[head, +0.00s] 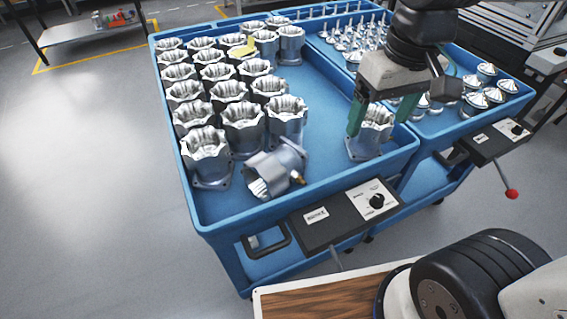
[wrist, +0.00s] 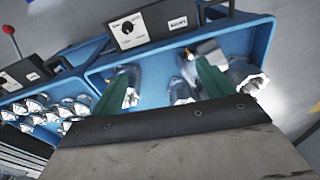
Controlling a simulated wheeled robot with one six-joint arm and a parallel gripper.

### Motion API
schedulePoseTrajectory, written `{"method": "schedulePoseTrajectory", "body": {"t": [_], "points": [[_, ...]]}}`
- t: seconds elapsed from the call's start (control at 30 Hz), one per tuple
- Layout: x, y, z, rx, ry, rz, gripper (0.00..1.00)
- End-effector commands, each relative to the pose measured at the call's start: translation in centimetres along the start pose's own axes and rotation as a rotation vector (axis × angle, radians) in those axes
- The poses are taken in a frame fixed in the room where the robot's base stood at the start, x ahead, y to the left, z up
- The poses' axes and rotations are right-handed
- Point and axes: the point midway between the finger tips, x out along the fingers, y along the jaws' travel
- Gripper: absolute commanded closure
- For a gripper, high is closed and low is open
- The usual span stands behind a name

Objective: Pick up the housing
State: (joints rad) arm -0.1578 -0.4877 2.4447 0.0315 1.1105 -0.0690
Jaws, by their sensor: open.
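A grey metal housing (head: 372,140) with a scalloped open top stands upright near the front right corner of the blue cart tray, apart from the others. My gripper (head: 379,121) points down over it, open, its two green fingers apart and overlapping the left and right sides of the housing in the head view. I cannot tell whether they touch it. In the wrist view the gripper (wrist: 163,88) shows both fingers spread, with a metal housing (wrist: 134,76) partly hidden behind the left finger.
Several upright housings (head: 242,128) stand in rows on the left of the tray (head: 325,95). One housing (head: 275,170) lies tipped near the front edge. A second blue cart with small metal parts (head: 487,72) adjoins on the right. The tray's middle strip is clear.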

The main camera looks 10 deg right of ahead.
Motion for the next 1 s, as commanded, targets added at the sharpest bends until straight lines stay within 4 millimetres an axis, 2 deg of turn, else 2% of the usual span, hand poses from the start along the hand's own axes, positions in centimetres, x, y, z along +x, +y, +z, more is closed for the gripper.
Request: {"method": "schedulePoseTrajectory", "body": {"t": [0.03, 0.2, 0.3, 0.4, 0.6, 1.0], "points": [[1.1, -1.3, -2.1, -0.055, -0.022, -0.011, 0.20], [4.8, -6.0, -8.0, -0.217, -0.057, -0.041, 0.20], [7.3, -9.0, -10.4, -0.295, -0.074, -0.055, 0.20], [9.5, -11.4, -12.0, -0.355, -0.086, -0.063, 0.20], [12.0, -13.9, -13.3, -0.413, -0.097, -0.071, 0.20], [16.6, -14.6, -13.1, -0.419, -0.100, -0.071, 0.20]]}}
